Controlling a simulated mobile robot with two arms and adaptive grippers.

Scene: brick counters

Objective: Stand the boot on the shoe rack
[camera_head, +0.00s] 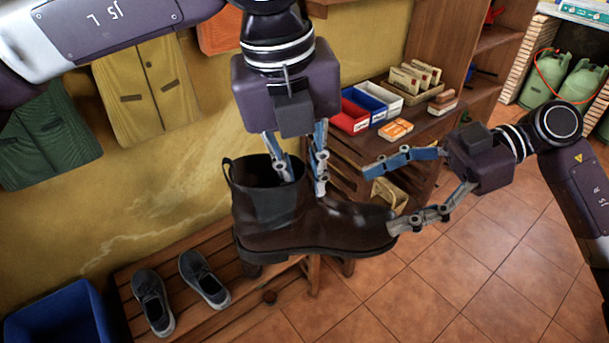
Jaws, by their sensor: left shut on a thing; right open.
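A dark brown ankle boot (330,225) hangs upright, sole down, from my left gripper (303,185). The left fingers are shut on the upper edge of its shaft, and its toe points right. My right gripper (380,197) is open, with one finger beyond the boot's toe and the other close to the toe; I cannot tell if it touches. The slatted wooden shoe rack (227,309) stands below and to the left, partly hidden by the boot. A pair of grey shoes, one left (152,300) and one right (204,279), sits on its left part.
A blue bin (62,318) stands at the rack's left. Vests (150,85) hang on the yellow wall. A wooden shelf unit behind holds red (349,117) and blue (369,101) boxes. Green gas cylinders (583,80) stand at the far right. Tiled floor is open in front.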

